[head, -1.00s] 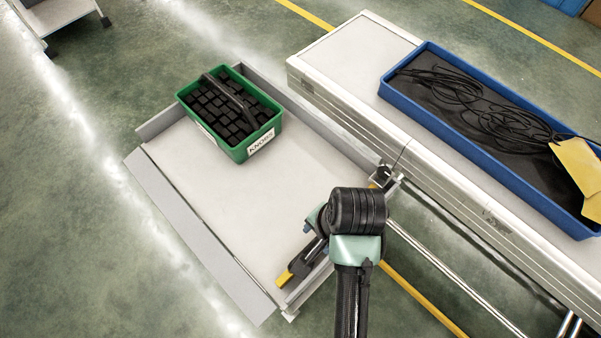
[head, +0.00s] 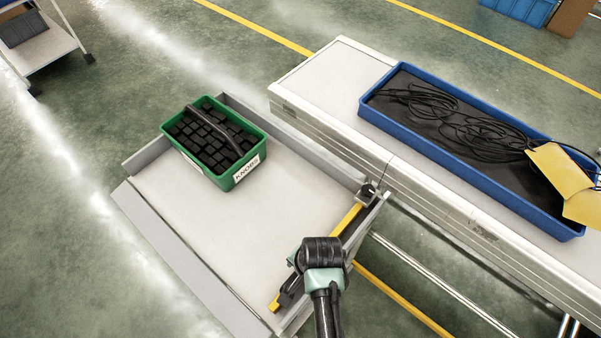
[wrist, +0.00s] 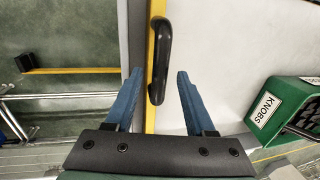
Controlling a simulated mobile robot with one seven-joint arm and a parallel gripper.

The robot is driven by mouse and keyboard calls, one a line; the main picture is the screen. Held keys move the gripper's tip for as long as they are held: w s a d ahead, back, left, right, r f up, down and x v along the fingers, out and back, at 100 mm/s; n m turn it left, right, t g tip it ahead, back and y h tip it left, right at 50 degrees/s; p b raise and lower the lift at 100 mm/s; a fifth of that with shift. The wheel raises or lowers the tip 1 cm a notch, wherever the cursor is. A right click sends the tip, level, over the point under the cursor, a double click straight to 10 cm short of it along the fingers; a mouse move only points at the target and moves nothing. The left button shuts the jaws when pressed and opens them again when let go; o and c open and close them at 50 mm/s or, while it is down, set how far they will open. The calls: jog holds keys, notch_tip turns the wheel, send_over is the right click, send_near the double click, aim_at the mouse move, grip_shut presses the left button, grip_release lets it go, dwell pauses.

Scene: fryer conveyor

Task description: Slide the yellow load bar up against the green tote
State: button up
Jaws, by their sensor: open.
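The yellow load bar (head: 353,218) lies across the near end of the grey platform, its middle partly hidden by my arm in the head view. In the wrist view the yellow bar (wrist: 151,60) runs upright in the picture and carries a black handle (wrist: 161,50). My gripper (wrist: 160,72) is open, its blue fingers on either side of the handle's lower end, with gaps visible. The green tote (head: 247,158), labelled KNOBS and full of black blocks, stands at the platform's far end, apart from the bar. The tote also shows at the right of the wrist view (wrist: 259,123).
The bare platform deck (head: 240,220) between bar and tote is clear. Raised grey side rails (head: 185,255) edge it. A white conveyor (head: 335,70) runs along the right, bearing a blue tray (head: 470,195) with black cables and yellow sheets. A cart (head: 40,50) stands far left.

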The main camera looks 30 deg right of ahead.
grip_shut()
dwell(1.4)
